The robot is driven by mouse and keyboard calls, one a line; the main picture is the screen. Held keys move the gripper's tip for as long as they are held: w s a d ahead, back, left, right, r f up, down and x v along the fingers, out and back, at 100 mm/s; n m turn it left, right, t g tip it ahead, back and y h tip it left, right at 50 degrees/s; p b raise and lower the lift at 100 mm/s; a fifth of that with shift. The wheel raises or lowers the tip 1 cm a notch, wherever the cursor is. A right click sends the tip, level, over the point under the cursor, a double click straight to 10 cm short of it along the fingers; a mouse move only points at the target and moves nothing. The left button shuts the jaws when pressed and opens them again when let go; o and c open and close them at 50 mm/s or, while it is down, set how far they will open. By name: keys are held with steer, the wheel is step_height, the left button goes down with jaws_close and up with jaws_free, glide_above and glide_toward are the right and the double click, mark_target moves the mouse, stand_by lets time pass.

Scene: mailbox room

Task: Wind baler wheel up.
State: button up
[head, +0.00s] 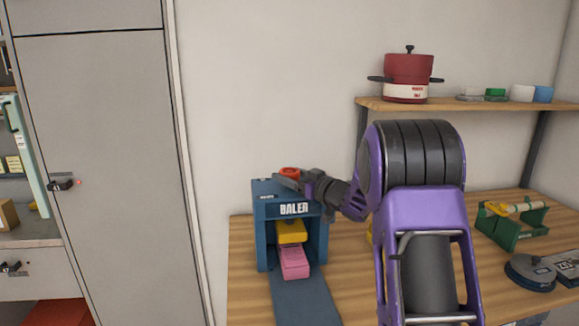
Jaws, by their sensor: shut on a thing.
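My gripper (288,180) reaches in from the right at the top of the baler and is shut on the red wheel. The fingers cover part of the wheel. Inside the baler's opening is a yellow block (291,231), with a pink block (295,263) below it. A dark blue strip (304,298) runs forward from the opening.
A wall shelf (460,105) at upper right holds a red pot (408,75) and several small items. A green stand (510,225) and a dark round object (530,272) are on the table's right. A grey cabinet (100,160) stands left. My arm hides the table's middle.

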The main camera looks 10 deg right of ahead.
steer(key=shift+n+g+y+p, duration=0.5)
steer(key=shift+n+y, duration=0.1)
steer(key=shift+y, duration=0.1)
steer(key=o, duration=1.3)
steer(key=shift+o, duration=0.2)
steer(key=v, duration=1.7)
steer(key=shift+s+d, duration=0.15)
